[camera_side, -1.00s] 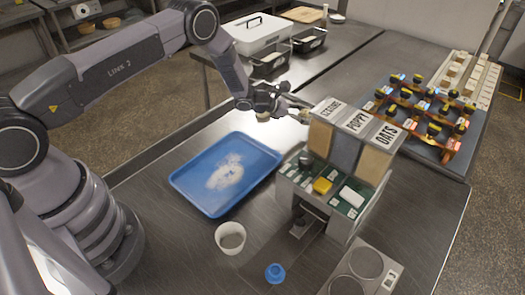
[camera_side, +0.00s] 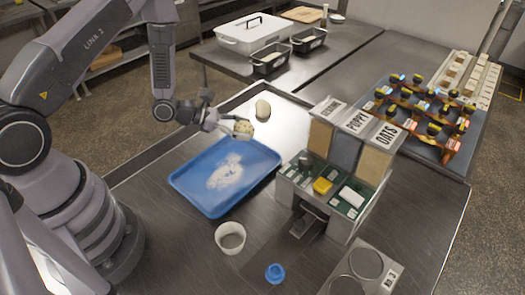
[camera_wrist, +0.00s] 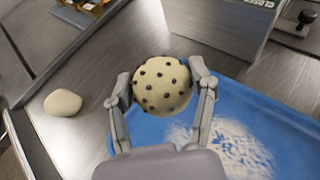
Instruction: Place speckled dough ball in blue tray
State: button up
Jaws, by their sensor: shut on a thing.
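The speckled dough ball (camera_wrist: 160,84) is pale with dark spots. My gripper (camera_wrist: 162,90) is shut on it, one finger on each side. In the side view my gripper (camera_side: 236,126) holds the speckled dough ball (camera_side: 243,130) above the far edge of the blue tray. The blue tray (camera_side: 200,199) lies flat on the steel table with a white floury patch in its middle. In the wrist view the blue tray (camera_wrist: 285,118) shows below and to the right of the ball.
A plain dough ball (camera_side: 263,109) rests on the table beyond the tray; it also shows in the wrist view (camera_wrist: 63,103). The labelled dispenser (camera_side: 350,135) stands right of the tray. A white cup (camera_side: 230,238) and a blue ring-like piece (camera_side: 275,273) stand in front.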

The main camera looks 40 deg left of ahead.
aim_at(238, 162)
jog(key=shift+s+a+f, duration=0.15)
jog(key=shift+s+f, duration=0.4)
jog(key=shift+f, duration=0.05)
jog(key=shift+s+a+f, duration=0.15)
jog(key=shift+s+f, duration=0.4)
jog(key=shift+f, duration=3.1)
jog(key=shift+f, duration=0.1)
jog(key=o, duration=1.2)
jog(key=shift+c, duration=0.2)
